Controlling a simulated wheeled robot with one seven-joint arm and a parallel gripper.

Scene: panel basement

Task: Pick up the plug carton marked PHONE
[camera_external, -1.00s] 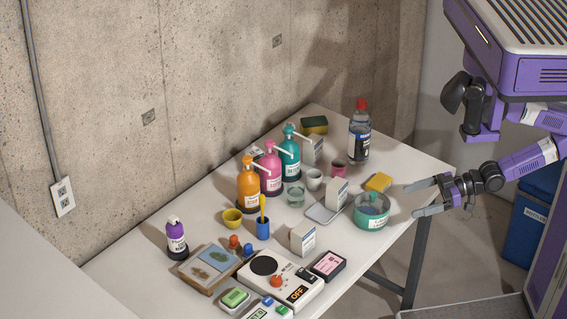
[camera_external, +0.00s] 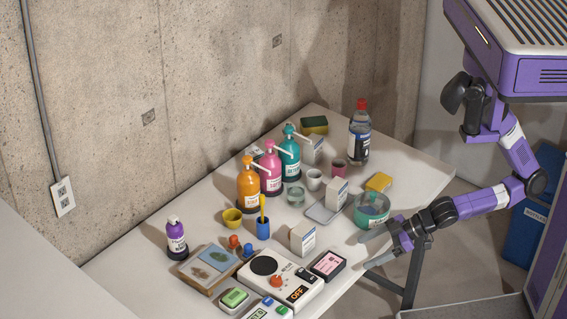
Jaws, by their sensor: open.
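Three small white cartons stand on the table. My gripper (camera_external: 366,250) is open and empty at the table's right edge, in front of the green pot. Its fingers point left, toward the front carton, with a clear gap between.
The green pot (camera_external: 371,210) stands close behind my gripper. A black and pink box (camera_external: 328,264) and a white device with a dial (camera_external: 280,283) lie to its left. Pump bottles (camera_external: 249,188) and a clear bottle with red cap (camera_external: 359,135) stand tall farther back.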

